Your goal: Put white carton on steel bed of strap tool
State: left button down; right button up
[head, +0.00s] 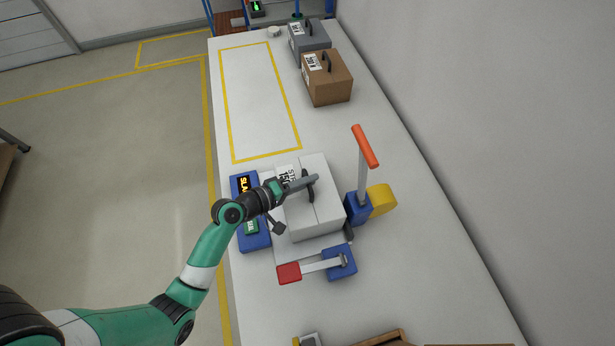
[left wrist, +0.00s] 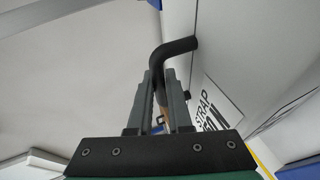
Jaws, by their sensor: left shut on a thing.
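The white carton (head: 322,213) has a black handle on top and a printed label. It is at the strap tool, above its pale steel bed (head: 285,247); I cannot tell whether it touches the bed. The strap tool has a blue post (head: 358,208) with an orange-red lever, and a blue block (head: 341,262) with a red-ended lever. My left gripper (head: 311,183) is shut on the carton's handle. In the left wrist view, the fingers (left wrist: 167,98) close around the black handle (left wrist: 175,48), beside the carton's labelled side (left wrist: 232,65). My right gripper is not in view.
A blue panel box (head: 248,238) with a lit display stands left of the carton. A yellow roll (head: 381,199) is at the right. A brown carton (head: 328,82) and a grey carton (head: 310,38) stand at the back. The yellow-outlined table area (head: 257,105) is clear.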

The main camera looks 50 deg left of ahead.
pick_arm(q)
jog(key=shift+w+f, duration=0.1)
jog(key=shift+f, duration=0.1)
jog(key=shift+f, duration=0.2)
jog(key=c, duration=0.8)
grip_release()
jog(key=shift+c, duration=0.2)
